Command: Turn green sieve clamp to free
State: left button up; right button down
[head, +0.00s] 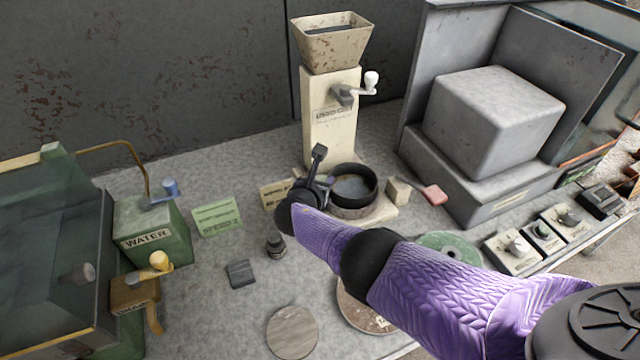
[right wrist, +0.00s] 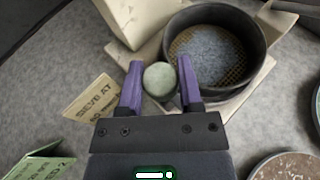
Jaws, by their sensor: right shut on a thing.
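The sieve (head: 352,187) is a round black ring on a pale base beside the tall cream mill. In the right wrist view the sieve (right wrist: 214,50) shows a mesh floor with grey material on it. The green sieve clamp (right wrist: 160,79) is a pale green round knob at the sieve's near left side. My right gripper (right wrist: 160,76) has its two purple fingers on either side of the clamp and is shut on it. In the head view my right gripper (head: 322,184) hides the clamp. My left gripper is not in view.
The cream mill (head: 328,120) with hopper and white-knobbed crank stands behind the sieve. A green WATER box (head: 150,232) and tank are at left. A grey block machine (head: 492,120) and knob boxes (head: 513,250) are at right. Small cards and discs lie on the bench.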

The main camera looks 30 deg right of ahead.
jog(key=shift+m+g+h, duration=0.3)
jog(key=shift+m+h, duration=0.1)
jog(key=shift+c, duration=1.3)
grip_release()
jog(key=p+v, duration=0.7)
jog(key=v, duration=0.2)
jog(key=shift+s+a+r, duration=0.15)
jog(key=shift+s+a, duration=0.1)
jog(key=shift+s, duration=0.05)
